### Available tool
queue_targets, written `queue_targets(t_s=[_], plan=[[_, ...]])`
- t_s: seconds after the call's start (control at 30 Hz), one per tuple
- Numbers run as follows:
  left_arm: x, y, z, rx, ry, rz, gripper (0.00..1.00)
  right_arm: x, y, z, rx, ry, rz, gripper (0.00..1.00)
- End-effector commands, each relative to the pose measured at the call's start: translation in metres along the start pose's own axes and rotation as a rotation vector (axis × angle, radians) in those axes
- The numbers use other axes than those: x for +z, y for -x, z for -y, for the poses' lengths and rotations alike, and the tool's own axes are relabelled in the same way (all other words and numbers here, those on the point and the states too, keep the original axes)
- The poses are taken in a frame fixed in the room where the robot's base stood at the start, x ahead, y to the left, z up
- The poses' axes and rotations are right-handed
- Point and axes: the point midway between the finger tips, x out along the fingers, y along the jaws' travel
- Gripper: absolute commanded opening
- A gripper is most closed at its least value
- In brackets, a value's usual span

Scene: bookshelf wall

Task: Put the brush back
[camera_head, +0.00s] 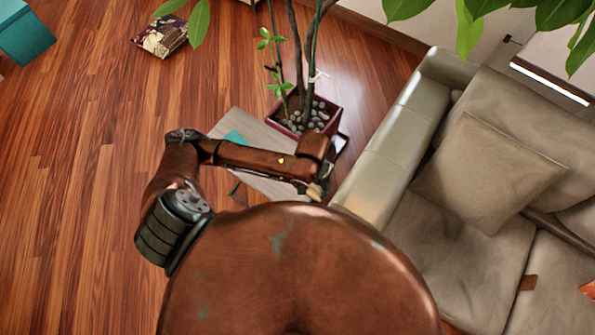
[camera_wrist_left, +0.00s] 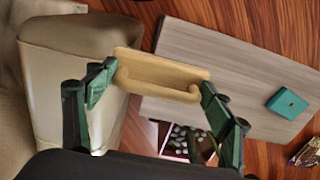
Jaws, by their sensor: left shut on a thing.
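My left gripper (camera_wrist_left: 158,92) has green fingers and is shut on a tan, wooden-looking piece, which I take to be the brush (camera_wrist_left: 160,74). The piece lies crosswise between the two fingertips in the left wrist view; bristles cannot be made out. In the head view my left arm reaches right, and the gripper end (camera_head: 316,188) is small and partly hidden by my own body, with a bit of tan showing at it. The gripper is held above the floor area between the small grey wooden table and the sofa arm. My right gripper is not in view.
The grey table (camera_wrist_left: 225,55) carries a small teal box (camera_wrist_left: 287,103). A potted plant (camera_head: 305,115) with pebbles stands beside it. A beige sofa (camera_head: 385,150) is to the right in the head view.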

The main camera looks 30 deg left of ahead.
Motion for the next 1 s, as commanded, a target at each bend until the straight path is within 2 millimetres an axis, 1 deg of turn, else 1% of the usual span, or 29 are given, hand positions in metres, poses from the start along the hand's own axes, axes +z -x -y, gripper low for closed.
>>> queue_targets(t_s=[0.03,0.07,0.17,0.43,0.5,0.6,0.7,0.87,1.0], plan=[[-0.003,-0.006,0.002,-0.003,-0.003,-0.002,0.55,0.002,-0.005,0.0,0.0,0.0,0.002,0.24],[-0.005,-0.008,0.005,-0.004,-0.003,-0.002,0.55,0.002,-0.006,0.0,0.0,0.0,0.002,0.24],[-0.015,-0.016,0.023,-0.007,-0.002,-0.002,0.55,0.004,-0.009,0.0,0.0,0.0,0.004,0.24],[-0.047,-0.044,0.079,-0.007,-0.001,-0.002,0.55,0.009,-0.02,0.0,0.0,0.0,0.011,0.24],[-0.051,-0.06,0.087,-0.005,-0.002,0.0,0.55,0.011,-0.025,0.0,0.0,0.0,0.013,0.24],[-0.058,-0.076,0.098,-0.003,-0.003,-0.001,0.55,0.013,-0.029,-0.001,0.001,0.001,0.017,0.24],[-0.062,-0.085,0.106,-0.003,-0.004,-0.002,0.55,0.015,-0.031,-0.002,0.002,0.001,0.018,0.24],[-0.065,-0.092,0.111,-0.002,-0.004,-0.002,0.55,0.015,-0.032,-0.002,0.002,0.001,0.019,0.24],[-0.069,-0.104,0.119,-0.003,-0.003,-0.002,0.55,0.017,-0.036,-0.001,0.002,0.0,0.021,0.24]])
